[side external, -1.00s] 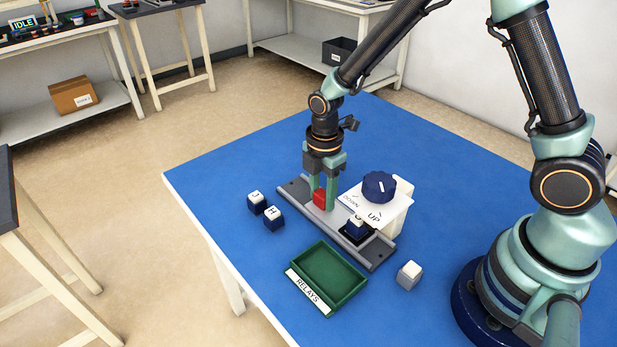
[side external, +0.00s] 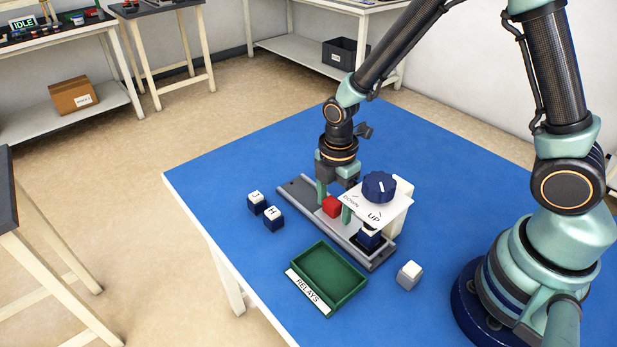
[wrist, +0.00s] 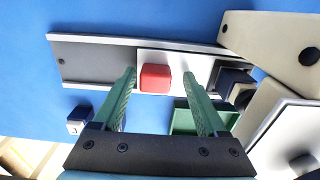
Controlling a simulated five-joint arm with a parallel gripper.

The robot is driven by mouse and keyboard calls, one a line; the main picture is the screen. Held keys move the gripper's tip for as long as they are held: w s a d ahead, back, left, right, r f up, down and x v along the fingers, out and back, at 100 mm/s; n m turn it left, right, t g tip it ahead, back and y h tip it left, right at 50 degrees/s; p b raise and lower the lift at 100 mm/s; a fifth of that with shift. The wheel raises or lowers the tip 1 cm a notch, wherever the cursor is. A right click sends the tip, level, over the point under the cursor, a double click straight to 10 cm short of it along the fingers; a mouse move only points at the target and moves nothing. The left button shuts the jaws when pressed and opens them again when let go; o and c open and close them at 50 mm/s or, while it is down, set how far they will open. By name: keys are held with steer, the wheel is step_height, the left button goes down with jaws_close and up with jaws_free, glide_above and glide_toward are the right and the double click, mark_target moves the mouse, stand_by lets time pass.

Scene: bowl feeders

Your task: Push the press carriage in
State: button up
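The press carriage is a pale plate (wrist: 185,66) on a grey rail (side external: 298,188), with a red grip block (side external: 332,207) on top. The red block also shows in the wrist view (wrist: 155,78). A dark block with a pale top (side external: 368,237) sits at the carriage's near right end, partly hidden under the press's white plate (side external: 395,208). A blue knob (side external: 379,186) tops the press, above "DOWN" and "UP" lettering. My gripper (side external: 334,204) is open. Its green fingers stand either side of the red block, with gaps in the wrist view (wrist: 163,95).
A green "RELAYS" tray (side external: 296,281) stands in front of the rail. Cubes marked J (side external: 256,203) and H (side external: 274,218) lie left of it, and a grey-white cube (side external: 409,275) lies right. The blue table is clear behind the rail.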

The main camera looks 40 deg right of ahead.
step_height(320, 180, up, 12)
stand_by(0.6)
steer(key=shift+r, duration=0.1)
steer(key=s+d+r+m+t, duration=0.5)
steer(key=r+m, duration=0.5)
steer(key=m, duration=0.8)
steer(key=shift+s+d+r+t, duration=0.25)
steer(key=shift+s+d, duration=0.25)
steer(key=shift+d, duration=0.75)
